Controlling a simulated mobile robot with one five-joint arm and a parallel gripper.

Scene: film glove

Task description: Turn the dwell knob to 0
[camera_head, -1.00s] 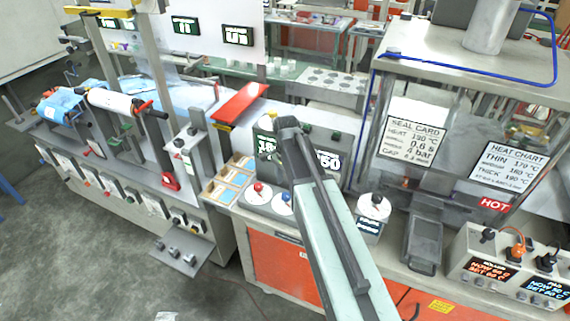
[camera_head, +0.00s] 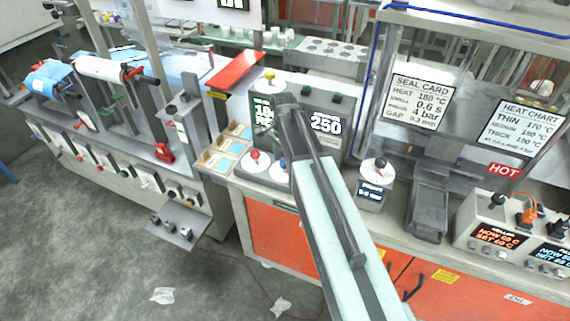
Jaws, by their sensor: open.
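My gripper (camera_head: 276,118) is at the end of my raised arm, in front of a grey control box (camera_head: 345,107) on the bench. It is seen from behind, so its fingertips are small and partly hidden. It looks empty. The box has a green-lit display (camera_head: 262,108) at left, partly covered by my gripper, and a display reading 250 (camera_head: 326,124) at right. A small unit with a black knob (camera_head: 380,163) on its white top stands right of my arm. I cannot read which knob is marked dwell; my arm may hide it.
A red button (camera_head: 255,155) and a blue button (camera_head: 283,164) sit beside my arm. A seal card (camera_head: 418,102) lists dwell 0.6 s. A roller control box (camera_head: 495,225) is at the front right.

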